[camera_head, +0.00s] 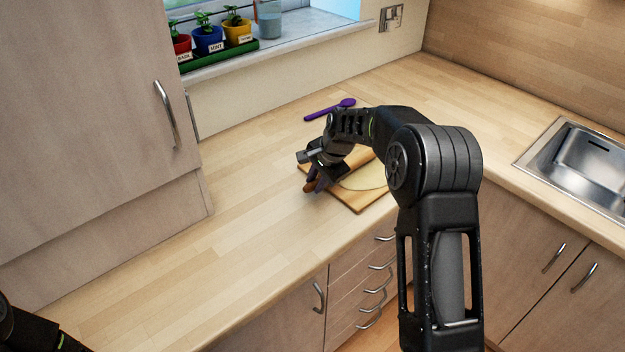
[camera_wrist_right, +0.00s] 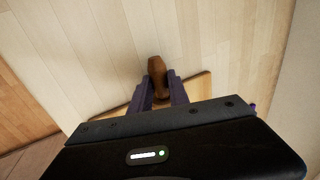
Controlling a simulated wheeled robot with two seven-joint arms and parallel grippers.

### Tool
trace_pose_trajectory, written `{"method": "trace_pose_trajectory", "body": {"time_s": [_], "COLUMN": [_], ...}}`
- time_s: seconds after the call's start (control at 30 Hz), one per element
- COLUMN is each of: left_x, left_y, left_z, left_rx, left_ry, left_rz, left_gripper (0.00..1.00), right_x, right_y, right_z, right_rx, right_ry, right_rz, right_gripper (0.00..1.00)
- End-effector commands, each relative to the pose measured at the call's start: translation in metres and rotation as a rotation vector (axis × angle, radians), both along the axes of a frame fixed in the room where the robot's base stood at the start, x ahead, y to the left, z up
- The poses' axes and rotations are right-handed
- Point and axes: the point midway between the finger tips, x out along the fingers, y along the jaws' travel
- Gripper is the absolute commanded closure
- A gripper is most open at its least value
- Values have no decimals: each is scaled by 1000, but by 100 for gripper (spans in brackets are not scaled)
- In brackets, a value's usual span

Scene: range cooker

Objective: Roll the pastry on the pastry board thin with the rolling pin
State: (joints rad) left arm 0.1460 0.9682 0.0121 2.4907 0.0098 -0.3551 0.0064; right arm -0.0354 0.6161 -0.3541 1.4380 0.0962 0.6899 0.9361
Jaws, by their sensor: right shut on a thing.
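The pastry board (camera_head: 357,202) lies on the worktop, and the pale flat pastry (camera_head: 368,178) lies on it, partly hidden behind my right arm. My right gripper (camera_head: 314,184) is at the board's left side, its purple fingers shut on the rolling pin. The pin's brown wooden handle (camera_head: 309,187) sticks out past the fingers; the rest of the pin is mostly hidden by my arm. In the right wrist view the handle (camera_wrist_right: 157,72) shows between the two fingers, beyond the board's edge (camera_wrist_right: 200,86). Part of my left arm shows at the bottom left; its gripper is out of view.
A purple spoon (camera_head: 330,110) lies on the worktop behind the board. Potted herbs (camera_head: 208,40) stand on the window sill. A sink (camera_head: 585,165) is at the right. The worktop (camera_head: 215,250) left of the board is clear. A tall cabinet (camera_head: 90,120) stands at the left.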

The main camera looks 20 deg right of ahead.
Motion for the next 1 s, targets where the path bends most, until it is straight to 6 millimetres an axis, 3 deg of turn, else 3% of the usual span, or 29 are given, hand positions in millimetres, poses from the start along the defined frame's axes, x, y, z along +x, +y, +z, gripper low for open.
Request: {"method": "trace_pose_trajectory", "body": {"time_s": [0.33,0.7,1.0], "left_x": [0,0,0], "left_y": [0,0,0], "left_z": [-1,-8,-8], "left_rx": [0,0,0], "left_ry": [0,0,0], "left_rz": [0,0,0], "left_gripper": [0,0,0], "right_x": [-3,-29,-33], "right_y": [-1,-9,-10], "right_z": [-1,-2,-2], "right_rx": [-1,1,0], "right_ry": [2,3,4], "right_rz": [0,-2,0], "right_gripper": [100,100,100]}}
